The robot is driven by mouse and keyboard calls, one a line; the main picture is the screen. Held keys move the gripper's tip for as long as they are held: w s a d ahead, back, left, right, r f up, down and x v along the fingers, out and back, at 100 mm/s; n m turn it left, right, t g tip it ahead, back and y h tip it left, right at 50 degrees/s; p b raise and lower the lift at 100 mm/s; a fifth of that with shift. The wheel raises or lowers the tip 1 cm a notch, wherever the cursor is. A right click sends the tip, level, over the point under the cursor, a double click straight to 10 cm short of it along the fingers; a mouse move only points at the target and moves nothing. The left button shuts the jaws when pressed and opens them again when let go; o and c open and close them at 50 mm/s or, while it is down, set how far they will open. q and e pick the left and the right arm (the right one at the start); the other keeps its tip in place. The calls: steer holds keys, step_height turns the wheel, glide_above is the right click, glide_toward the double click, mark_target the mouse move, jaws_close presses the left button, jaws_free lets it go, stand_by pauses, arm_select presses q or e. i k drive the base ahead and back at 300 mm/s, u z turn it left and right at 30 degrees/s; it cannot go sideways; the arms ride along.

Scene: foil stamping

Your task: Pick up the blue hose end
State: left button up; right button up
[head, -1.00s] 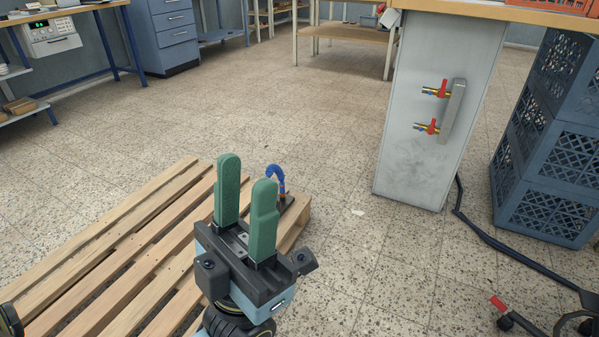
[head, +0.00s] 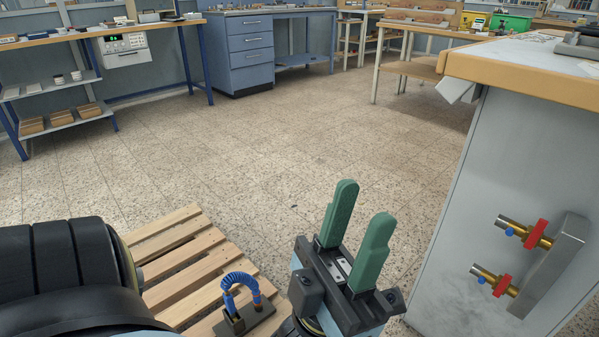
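The blue hose end (head: 228,286) is a coiled blue piece bent in an arch. It stands upright in a dark holder (head: 250,320) on the near end of a wooden pallet (head: 180,250). My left gripper (head: 364,204) has two green fingers pointing up and away, with a clear gap and nothing between them. It is open, to the right of the hose end and apart from it. My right gripper is not in view.
At the right, a grey bench side (head: 465,230) carries two brass valves with red handles (head: 537,233) (head: 502,285). A blue drawer cabinet (head: 250,50) and a workbench (head: 110,30) stand at the back. The tiled floor between is clear.

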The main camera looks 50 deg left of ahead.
mark_target(257, 301)
steer(key=i, duration=0.8)
steer(key=u, duration=3.45)
steer(key=i, duration=0.5)
steer(key=u, duration=5.3)
steer(key=i, duration=0.1)
steer(key=z, duration=3.75)
